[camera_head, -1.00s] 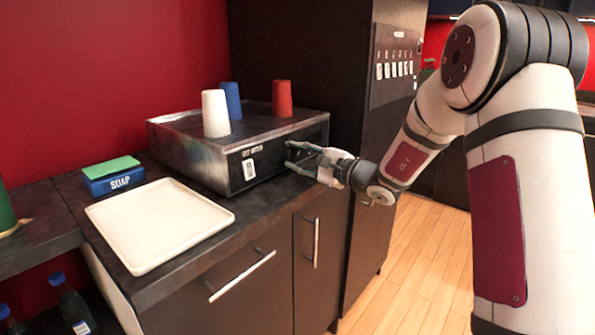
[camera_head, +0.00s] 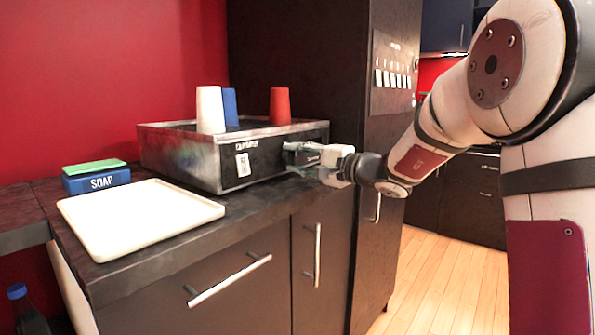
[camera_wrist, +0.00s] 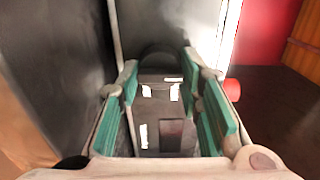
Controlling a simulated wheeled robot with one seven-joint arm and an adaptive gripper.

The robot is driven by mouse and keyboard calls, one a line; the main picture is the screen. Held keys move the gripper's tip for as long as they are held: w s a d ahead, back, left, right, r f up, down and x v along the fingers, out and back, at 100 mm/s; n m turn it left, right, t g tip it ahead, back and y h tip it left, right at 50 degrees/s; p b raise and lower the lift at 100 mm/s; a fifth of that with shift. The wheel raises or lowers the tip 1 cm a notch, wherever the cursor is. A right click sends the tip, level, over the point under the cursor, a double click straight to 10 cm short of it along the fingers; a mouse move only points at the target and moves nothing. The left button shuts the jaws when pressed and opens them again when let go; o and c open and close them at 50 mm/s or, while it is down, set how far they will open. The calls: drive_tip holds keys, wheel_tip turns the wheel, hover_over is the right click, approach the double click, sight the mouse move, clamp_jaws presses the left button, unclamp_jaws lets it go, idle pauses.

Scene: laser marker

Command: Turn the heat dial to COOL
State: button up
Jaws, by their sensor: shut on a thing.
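The dark cup warmer (camera_head: 205,167) stands on the counter with its front face towards the right. A small white switch plate (camera_head: 243,165) is on that face, under a label too small to read surely. My gripper (camera_head: 290,155) is at the right part of the front face. In the wrist view, a dark rounded knob (camera_wrist: 160,58), which I take for the heat dial, sits between the teal fingertips, and the gripper is shut on it. The fingers hide the dial in the head view. I cannot read its setting or any COOL mark.
White (camera_head: 210,110), blue (camera_head: 231,107) and red (camera_head: 280,106) cups stand upside down on the warmer. A white tray (camera_head: 140,215) and a blue soap box (camera_head: 95,181) with a green sponge (camera_head: 94,167) are to the left. A tall dark cabinet (camera_head: 300,60) stands behind.

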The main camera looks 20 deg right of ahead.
drive_tip(key=shift+f, duration=0.1)
idle(0.3)
drive_tip(key=o, duration=1.2)
drive_tip(key=shift+c, duration=0.2)
drive_tip(key=shift+s, duration=0.1)
drive_tip(key=v, duration=1.2)
drive_tip(key=shift+a, duration=0.1)
